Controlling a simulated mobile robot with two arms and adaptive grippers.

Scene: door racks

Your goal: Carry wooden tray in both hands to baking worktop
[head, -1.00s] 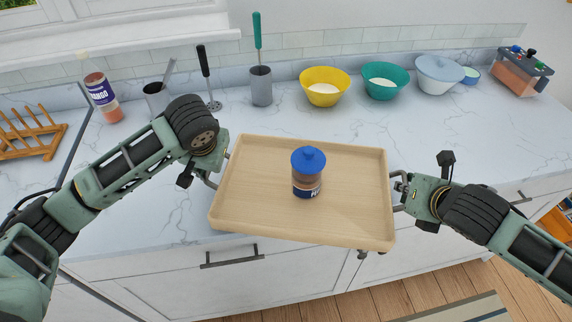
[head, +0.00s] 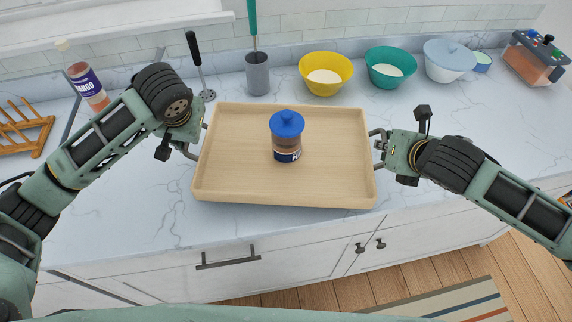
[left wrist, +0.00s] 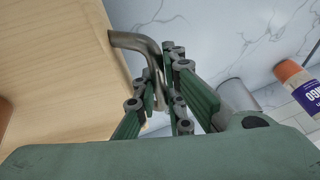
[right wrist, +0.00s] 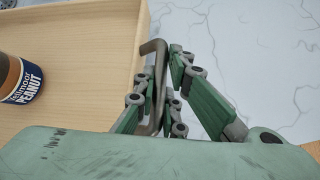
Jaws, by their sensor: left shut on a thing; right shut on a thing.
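The wooden tray (head: 235,180) is light wood with a low rim and lies roughly level over the marble worktop (head: 130,215). A jar (head: 287,140) with a blue lid and a peanut label stands upright on it. My left gripper (head: 192,148) is shut on the metal handle (left wrist: 135,42) at the tray's left side. My right gripper (head: 382,150) is shut on the handle (right wrist: 158,70) at its right side. Whether the tray's underside touches the worktop cannot be told.
A mango bottle (head: 88,88) and a wooden rack (head: 22,130) are at left. Bare worktop lies between tray and bowls.

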